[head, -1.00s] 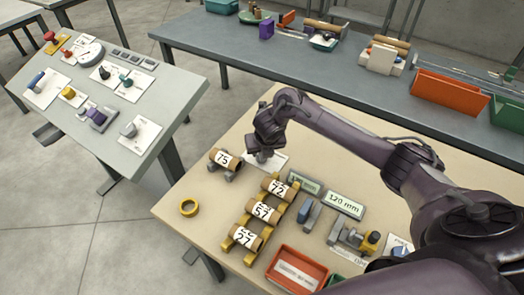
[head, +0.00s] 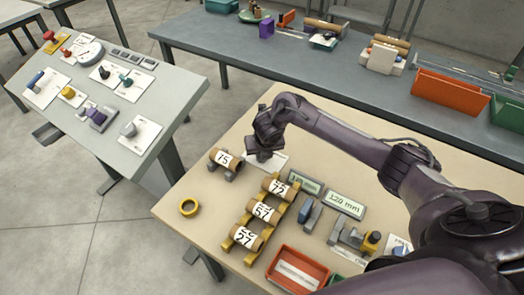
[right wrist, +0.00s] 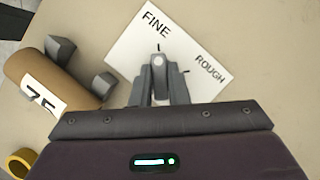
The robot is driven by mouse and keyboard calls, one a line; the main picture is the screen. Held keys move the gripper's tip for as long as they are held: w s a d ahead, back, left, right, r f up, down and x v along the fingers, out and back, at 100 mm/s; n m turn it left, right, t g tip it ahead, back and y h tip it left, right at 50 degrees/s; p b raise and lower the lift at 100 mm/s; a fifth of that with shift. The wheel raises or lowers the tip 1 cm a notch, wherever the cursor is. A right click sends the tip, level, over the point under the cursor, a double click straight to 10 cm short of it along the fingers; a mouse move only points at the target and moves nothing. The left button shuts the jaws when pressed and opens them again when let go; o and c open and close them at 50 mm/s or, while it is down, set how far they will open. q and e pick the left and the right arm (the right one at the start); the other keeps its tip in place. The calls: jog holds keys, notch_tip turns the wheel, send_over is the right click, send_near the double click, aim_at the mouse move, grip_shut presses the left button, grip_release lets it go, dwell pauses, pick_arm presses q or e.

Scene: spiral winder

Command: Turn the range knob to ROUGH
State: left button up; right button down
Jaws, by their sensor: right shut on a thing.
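The range knob (right wrist: 158,61) is grey and sits on a white plate marked FINE and ROUGH (right wrist: 190,42). Two small tick marks show on the plate, one toward FINE and one toward ROUGH. My right gripper (right wrist: 159,88) is shut on the knob from above and hides most of it, so I cannot tell clearly which mark it points to. In the head view my right gripper (head: 264,154) is down at the plate (head: 278,160), and the knob is hidden beneath it. My left gripper is not in view.
A roll marked 75 (head: 224,163) lies on grey supports close left of the gripper. Rolls on a yellow rack (head: 249,221), a yellow ring (head: 188,207), grey displays (head: 345,204) and a red tray (head: 276,276) are nearer the front. The table's back left is clear.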

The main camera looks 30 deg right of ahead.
jog(key=shift+r+m+h+p, duration=0.2)
jog(key=shift+m+h+p, duration=0.1)
jog(key=shift+m+p, duration=0.6)
jog(key=m+p, duration=0.2)
jog(key=shift+a+m+g+h, duration=0.1)
jog(key=shift+m+g+h, duration=0.2)
jog(key=shift+h, duration=0.1)
jog(key=m+g+h+p, duration=0.1)
jog(key=m+p, duration=0.2)
jog(key=m, duration=0.1)
jog(key=shift+w+a+m+p, duration=0.1)
jog(key=shift+m+p, duration=0.2)
jog(key=shift+p, duration=0.05)
jog(key=shift+m+g+h+p, duration=0.35)
jog(key=shift+m+g, duration=0.15)
jog(key=shift+m, duration=0.4)
jog(key=m+g, duration=0.1)
jog(key=m, duration=0.1)
jog(key=shift+w+f+m+p, duration=0.1)
jog(key=shift+f+m+p, duration=0.05)
jog(key=shift+m+p, duration=0.15)
jog(key=m+g, duration=0.1)
jog(key=m, duration=0.3)
jog(key=shift+g, duration=0.3)
jog(key=shift+m, duration=0.4)
jog(key=shift+w, duration=0.1)
jog(key=c, duration=1.4)
grip_release()
